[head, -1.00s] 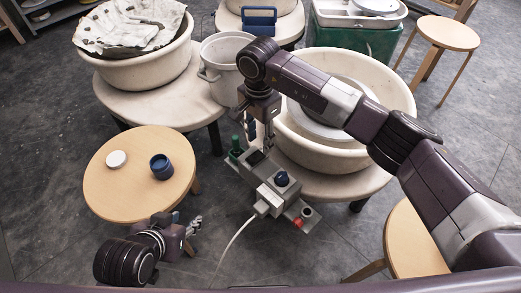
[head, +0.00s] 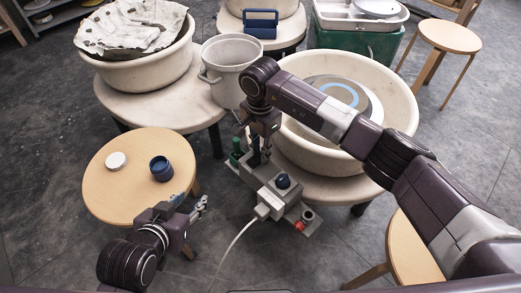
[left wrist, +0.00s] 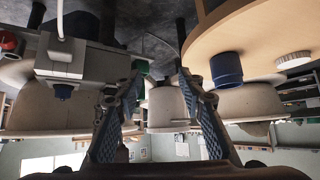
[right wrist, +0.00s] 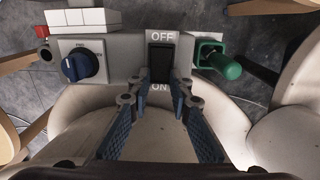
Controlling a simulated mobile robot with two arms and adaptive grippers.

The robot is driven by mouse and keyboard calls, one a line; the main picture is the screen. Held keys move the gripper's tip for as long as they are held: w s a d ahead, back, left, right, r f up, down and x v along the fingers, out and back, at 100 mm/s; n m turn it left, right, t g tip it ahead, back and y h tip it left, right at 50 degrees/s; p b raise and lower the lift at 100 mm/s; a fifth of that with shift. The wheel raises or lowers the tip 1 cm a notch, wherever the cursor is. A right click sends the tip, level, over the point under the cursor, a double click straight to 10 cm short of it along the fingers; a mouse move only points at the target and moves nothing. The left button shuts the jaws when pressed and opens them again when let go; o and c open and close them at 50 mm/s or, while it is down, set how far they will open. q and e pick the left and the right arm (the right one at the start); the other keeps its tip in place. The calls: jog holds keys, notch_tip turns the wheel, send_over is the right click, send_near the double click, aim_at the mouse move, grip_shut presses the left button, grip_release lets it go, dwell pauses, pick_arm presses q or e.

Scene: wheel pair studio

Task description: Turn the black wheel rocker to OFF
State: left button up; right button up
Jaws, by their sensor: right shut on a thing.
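The black wheel rocker (right wrist: 159,60) is on the grey control box (right wrist: 122,48) in the right wrist view, with OFF printed above it and ON below. My right gripper (right wrist: 161,92) is at the rocker's lower, ON side, its fingertips closed in on it. In the head view my right gripper (head: 257,158) comes down on the control box (head: 268,192) from above and hides the rocker. My left gripper (head: 196,208) is near the small round table's right edge; in the left wrist view (left wrist: 158,75) its fingers are wide apart and empty.
A blue knob (head: 282,181), red button (head: 299,225) and green handle (right wrist: 222,64) sit beside the rocker. The wheel basin (head: 400,95) is behind the box. A round table (head: 115,200) holds a blue cup (head: 161,170) and a white lid (head: 116,160).

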jog(key=shift+r, duration=0.1)
grip_shut()
jog(key=shift+s+a+r+t+h, duration=0.1)
jog(key=shift+a+t+h, duration=0.1)
jog(key=shift+t+h, duration=0.6)
pick_arm(q)
jog(key=shift+w+d+r+t+h+b, duration=0.15)
jog(key=shift+w+d+r+t, duration=0.1)
jog(key=shift+w+r+t, duration=0.25)
jog(key=shift+w+d+r+t+h+b, duration=0.2)
jog(key=shift+w+r+t, duration=0.1)
jog(key=shift+w+r, duration=0.3)
pick_arm(e)
jog(key=shift+s+a+t+h, duration=0.2)
jog(key=shift+t+h, duration=0.1)
jog(key=shift+h, duration=0.2)
jog(key=o, duration=0.9)
grip_release()
jog(key=shift+o, duration=0.2)
jog(key=v, duration=1.2)
